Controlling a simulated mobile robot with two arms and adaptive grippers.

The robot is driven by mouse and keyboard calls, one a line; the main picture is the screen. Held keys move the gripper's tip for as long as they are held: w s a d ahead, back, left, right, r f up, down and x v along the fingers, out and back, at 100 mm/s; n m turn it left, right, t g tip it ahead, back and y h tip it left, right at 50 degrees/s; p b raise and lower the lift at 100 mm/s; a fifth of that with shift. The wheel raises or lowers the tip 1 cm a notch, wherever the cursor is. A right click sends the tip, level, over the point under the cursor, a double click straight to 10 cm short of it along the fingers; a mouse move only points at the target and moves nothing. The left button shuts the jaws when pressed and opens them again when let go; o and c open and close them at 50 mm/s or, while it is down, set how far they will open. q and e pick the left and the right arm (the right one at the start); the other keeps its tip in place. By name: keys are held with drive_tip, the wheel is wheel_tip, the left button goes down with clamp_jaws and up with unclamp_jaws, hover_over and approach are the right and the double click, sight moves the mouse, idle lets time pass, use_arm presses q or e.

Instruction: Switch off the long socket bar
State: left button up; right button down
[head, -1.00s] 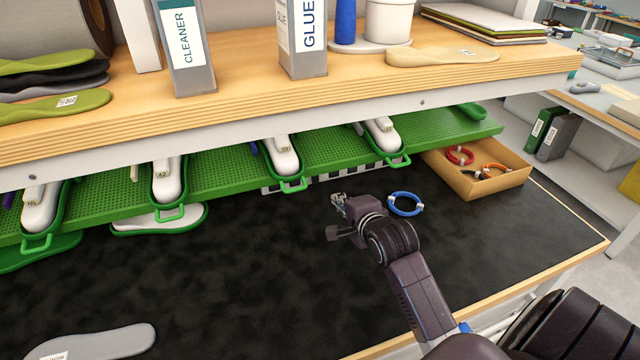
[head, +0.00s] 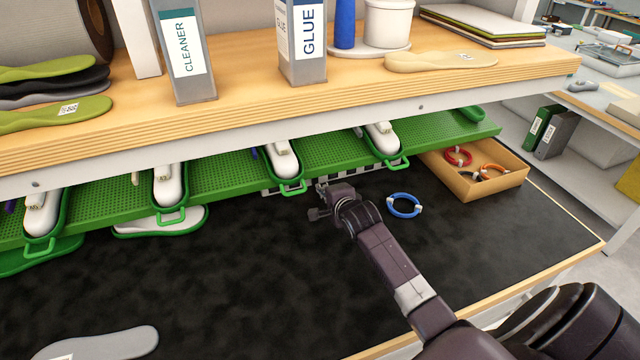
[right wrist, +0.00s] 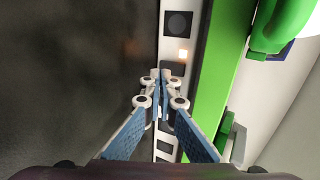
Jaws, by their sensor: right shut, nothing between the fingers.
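The long socket bar (head: 268,191) is a white strip with dark sockets, lying under the front edge of the green perforated shelf, partly hidden by it and by my right gripper. In the right wrist view the bar (right wrist: 172,20) runs up the picture beside the green edge. My right gripper (head: 321,189) is at the bar's front side. My left gripper is not in view.
A blue ring (head: 404,206) lies on the black mat right of my gripper. A cardboard tray (head: 497,184) with several coloured rings stands at the right. The front mat is mostly clear.

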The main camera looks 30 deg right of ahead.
drive_tip(key=shift+r+x, duration=0.25)
drive_tip(key=shift+x, duration=0.8)
drive_tip(key=shift+w, duration=0.1)
drive_tip(key=shift+w+f+t+b, duration=0.3)
drive_tip(key=shift+f+b, duration=0.25)
drive_tip(key=shift+b, duration=0.65)
drive_tip(key=shift+d+r+t, duration=0.1)
drive_tip(key=shift+r+t, duration=0.2)
drive_tip(key=shift+r, duration=0.05)
drive_tip(key=shift+r+p, duration=0.95)
drive_tip(key=shift+r, duration=0.1)
drive_tip(key=shift+f, duration=0.1)
